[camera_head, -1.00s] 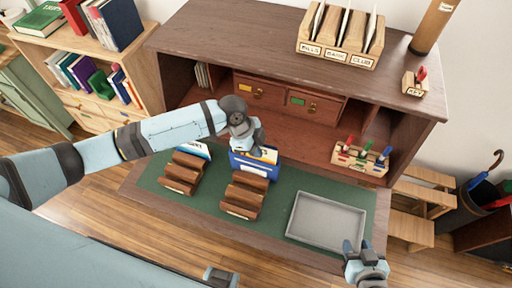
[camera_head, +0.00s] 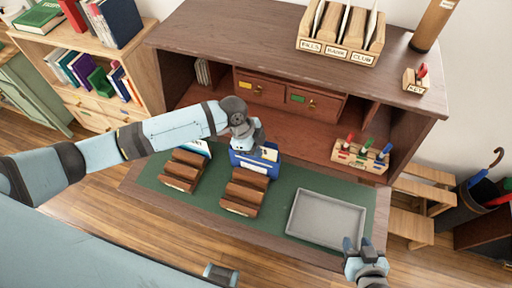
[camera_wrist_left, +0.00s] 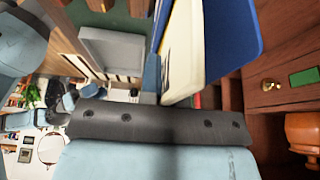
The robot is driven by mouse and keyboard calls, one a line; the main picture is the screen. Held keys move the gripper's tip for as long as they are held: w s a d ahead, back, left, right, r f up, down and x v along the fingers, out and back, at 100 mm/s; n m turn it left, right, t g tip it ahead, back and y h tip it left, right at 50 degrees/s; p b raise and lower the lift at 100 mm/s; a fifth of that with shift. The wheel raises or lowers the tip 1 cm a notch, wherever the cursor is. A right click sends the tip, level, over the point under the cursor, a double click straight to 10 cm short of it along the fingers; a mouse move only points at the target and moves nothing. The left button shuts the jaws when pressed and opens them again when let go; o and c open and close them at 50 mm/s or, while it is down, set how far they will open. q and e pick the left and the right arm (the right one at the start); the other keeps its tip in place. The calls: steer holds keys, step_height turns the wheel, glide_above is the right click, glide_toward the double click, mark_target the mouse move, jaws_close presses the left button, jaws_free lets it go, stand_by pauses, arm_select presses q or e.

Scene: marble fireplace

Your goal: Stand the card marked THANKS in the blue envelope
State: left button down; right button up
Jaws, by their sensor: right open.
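The blue envelope (camera_head: 240,160) stands at the back of the right wooden rack (camera_head: 246,190) on the green mat. A pale card (camera_head: 270,154) shows at the envelope's top right; its wording is not legible. In the left wrist view the cream card (camera_wrist_left: 184,50) stands close along the blue envelope (camera_wrist_left: 232,40); I cannot tell how deep it sits. My left gripper (camera_head: 250,142) is at the envelope's top, shut on the card; one finger shows against it, the other is hidden. My right gripper (camera_head: 357,246) is open and empty by the mat's front right.
A grey tray (camera_head: 326,219) lies on the mat's right. The left rack (camera_head: 183,170) holds a blue and white item (camera_head: 198,148) close to my left arm. A stamp holder (camera_head: 361,156) stands behind the tray. Desk drawers (camera_head: 258,90) are behind the envelope.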

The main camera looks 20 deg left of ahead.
arm_select(q)
steer(key=shift+f, duration=0.1)
steer(key=c, duration=1.3)
jaws_free()
steer(key=shift+s, duration=0.1)
arm_select(e)
steer(key=shift+s, duration=0.1)
arm_select(q)
steer(key=shift+o, duration=0.2)
steer(key=shift+r+p, duration=0.85)
arm_select(e)
steer(key=shift+a+r, duration=0.1)
steer(key=shift+r, duration=0.7)
arm_select(q)
steer(key=shift+r+p, duration=0.65)
steer(key=shift+r, duration=0.05)
step_height(320, 180, up, 4)
steer(key=p, duration=0.3)
steer(key=shift+p, duration=0.4)
steer(key=shift+r+p, duration=0.3)
steer(key=shift+r, duration=0.7)
arm_select(e)
steer(key=shift+m, duration=0.4)
steer(key=r, duration=0.2)
steer(key=d+r, duration=0.1)
steer(key=r, duration=0.1)
steer(key=shift+s+r, duration=0.1)
steer(key=shift+r, duration=0.15)
